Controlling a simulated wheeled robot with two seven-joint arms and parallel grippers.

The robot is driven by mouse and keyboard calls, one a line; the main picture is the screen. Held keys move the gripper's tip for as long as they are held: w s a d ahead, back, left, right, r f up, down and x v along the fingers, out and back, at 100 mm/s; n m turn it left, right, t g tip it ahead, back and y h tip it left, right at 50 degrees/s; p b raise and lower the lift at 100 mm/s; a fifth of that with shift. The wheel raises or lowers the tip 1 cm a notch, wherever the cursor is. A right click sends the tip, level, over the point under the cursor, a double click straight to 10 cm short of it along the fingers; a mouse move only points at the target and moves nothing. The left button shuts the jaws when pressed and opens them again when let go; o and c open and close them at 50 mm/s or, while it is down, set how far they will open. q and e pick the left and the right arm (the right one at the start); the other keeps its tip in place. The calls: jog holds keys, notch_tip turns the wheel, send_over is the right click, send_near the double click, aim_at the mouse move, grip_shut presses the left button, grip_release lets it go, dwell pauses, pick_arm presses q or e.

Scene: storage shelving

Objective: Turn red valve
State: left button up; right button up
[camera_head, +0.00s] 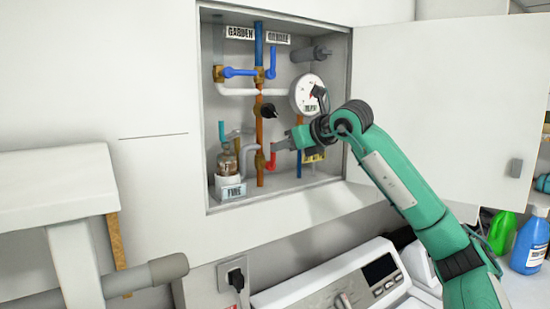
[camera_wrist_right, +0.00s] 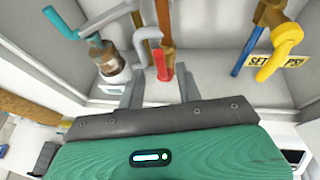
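The red valve (camera_head: 270,161) is a small red handle low on the copper pipe inside the open wall cabinet. It also shows in the right wrist view (camera_wrist_right: 161,66), pointing toward the camera. My right gripper (camera_head: 280,145) reaches into the cabinet beside the red valve. In the right wrist view the gripper (camera_wrist_right: 161,90) is open, with its two grey fingers apart and the red handle between and just beyond them. I cannot tell whether a finger touches it. My left gripper is not in view.
The cabinet also holds blue valves (camera_head: 238,72), a white gauge (camera_head: 307,94), a black knob (camera_head: 268,110) and a yellow valve (camera_wrist_right: 282,50). The cabinet door (camera_head: 450,105) is open to the right. An appliance (camera_head: 340,285) stands below.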

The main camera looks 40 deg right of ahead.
jog(key=b+v, duration=0.2)
jog(key=v, duration=0.6)
jog(key=shift+s, duration=0.25)
